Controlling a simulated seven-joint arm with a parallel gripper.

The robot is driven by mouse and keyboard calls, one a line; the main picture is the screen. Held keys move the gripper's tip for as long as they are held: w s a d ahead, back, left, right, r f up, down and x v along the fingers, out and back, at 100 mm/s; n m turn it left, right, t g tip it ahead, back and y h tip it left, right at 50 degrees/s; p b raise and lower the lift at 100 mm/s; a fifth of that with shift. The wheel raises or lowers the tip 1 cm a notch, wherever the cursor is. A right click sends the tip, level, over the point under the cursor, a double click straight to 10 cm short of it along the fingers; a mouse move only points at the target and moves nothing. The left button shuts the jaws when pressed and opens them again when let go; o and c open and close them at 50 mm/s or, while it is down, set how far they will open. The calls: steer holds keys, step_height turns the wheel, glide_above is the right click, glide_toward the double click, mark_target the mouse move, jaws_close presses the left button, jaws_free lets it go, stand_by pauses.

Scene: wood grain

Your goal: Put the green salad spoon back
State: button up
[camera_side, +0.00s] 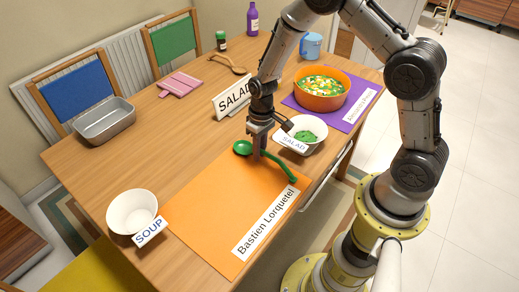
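The green salad spoon (278,164) is at the far edge of the orange placemat (215,215). Its round head points left and its handle runs down to the right. My gripper (257,151) points down at the spoon just right of the head, its fingers overlapping the spoon. I cannot tell whether they are closed on it or whether the spoon is lifted. A white bowl (320,140) labelled SALAD, with green food inside, stands right of my gripper. A standing SALAD sign (222,106) is behind my gripper, to its left.
An orange bowl (322,101) of mixed food stands on a purple placemat (352,116). A white SOUP bowl (122,229) is at the front left. A metal tray (104,125), pink item (180,84), wooden spoon (228,61), bottles and blue mug (311,46) line the back. The left-middle tabletop is clear.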

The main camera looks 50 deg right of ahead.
steer(key=o, duration=0.4)
steer(key=shift+o, duration=0.2)
